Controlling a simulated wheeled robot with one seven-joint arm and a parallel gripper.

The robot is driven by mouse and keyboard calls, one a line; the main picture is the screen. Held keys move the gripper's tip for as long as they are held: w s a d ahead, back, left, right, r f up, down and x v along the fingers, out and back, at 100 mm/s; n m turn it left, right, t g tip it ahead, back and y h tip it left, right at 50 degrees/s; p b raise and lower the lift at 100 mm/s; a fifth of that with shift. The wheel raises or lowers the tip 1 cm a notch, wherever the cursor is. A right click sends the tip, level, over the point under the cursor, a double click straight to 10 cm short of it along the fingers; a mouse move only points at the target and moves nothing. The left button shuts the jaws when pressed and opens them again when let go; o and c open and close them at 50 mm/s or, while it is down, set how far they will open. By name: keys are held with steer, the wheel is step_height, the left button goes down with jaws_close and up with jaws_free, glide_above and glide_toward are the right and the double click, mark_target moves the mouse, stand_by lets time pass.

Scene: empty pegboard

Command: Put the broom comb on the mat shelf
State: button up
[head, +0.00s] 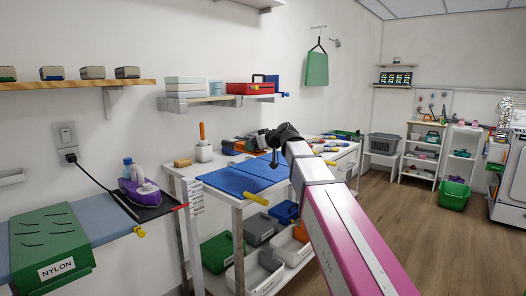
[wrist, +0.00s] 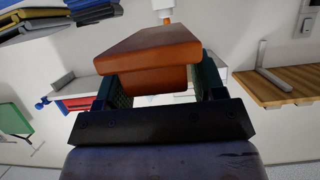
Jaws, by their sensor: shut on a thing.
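In the wrist view my gripper (wrist: 158,82) is shut on an orange-brown tapered block (wrist: 150,48), which looks like the broom comb. One dark green finger presses each side of it.
A white holder with an orange handle (head: 203,146) and a small tan block (head: 182,163) stand left of the mats. Tools (head: 245,144) lie behind. A wall shelf (head: 222,101) with a red box (head: 250,89) hangs above. A wooden shelf (head: 80,84) is left.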

steer(key=w+d+f+m+t+h, duration=0.1)
steer(key=d+m+h, duration=0.1)
steer(key=d, duration=0.3)
steer(key=w+d+m+t+h, duration=0.1)
steer(key=w+d+m+h, duration=0.1)
steer(key=d, duration=0.3)
steer(key=w+d+f+m+t+h, duration=0.1)
steer(key=d+m+t, duration=0.1)
steer(key=d, duration=0.4)
steer(key=shift+w+f+h, duration=0.3)
steer(key=shift+f+h, duration=0.05)
steer(key=shift+h, duration=0.05)
steer(key=shift+c, duration=0.6)
steer(key=d+m+h, duration=0.1)
steer(key=d, duration=0.3)
steer(key=d+m+h, duration=0.2)
steer(key=d, duration=0.2)
steer(key=w+d+m+t+h, duration=0.1)
steer(key=d+h, duration=0.1)
steer(key=d, duration=0.3)
steer(key=shift+w+d+f, duration=0.1)
steer(key=shift+f, duration=0.1)
jaws_close()
